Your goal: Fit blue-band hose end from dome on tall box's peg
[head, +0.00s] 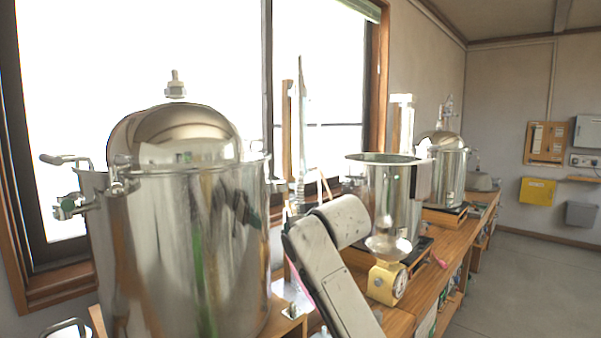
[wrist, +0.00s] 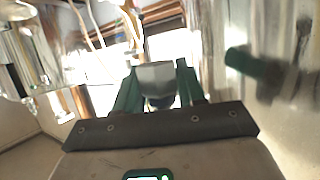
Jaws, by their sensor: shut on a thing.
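In the wrist view my gripper (wrist: 157,88) has two green fingers closed on a pale grey block-like piece. A dark blue patch (wrist: 160,102) shows just below that piece, between the fingers; I take this to be the blue-band hose end. Pale thin hose-like strands (wrist: 97,25) run above and left of the fingers. In the head view the polished dome (head: 175,135) sits on a large steel pot (head: 190,250) at the left. My gripper does not show clearly there. I cannot make out the tall box or its peg for certain.
A wooden bench (head: 430,285) runs away to the right. On it stand a yellow scale (head: 385,284), an open steel cylinder (head: 388,205) and a further domed vessel (head: 445,165). A slim upright metal column (head: 301,130) stands by the window. Steel walls crowd my gripper on the right.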

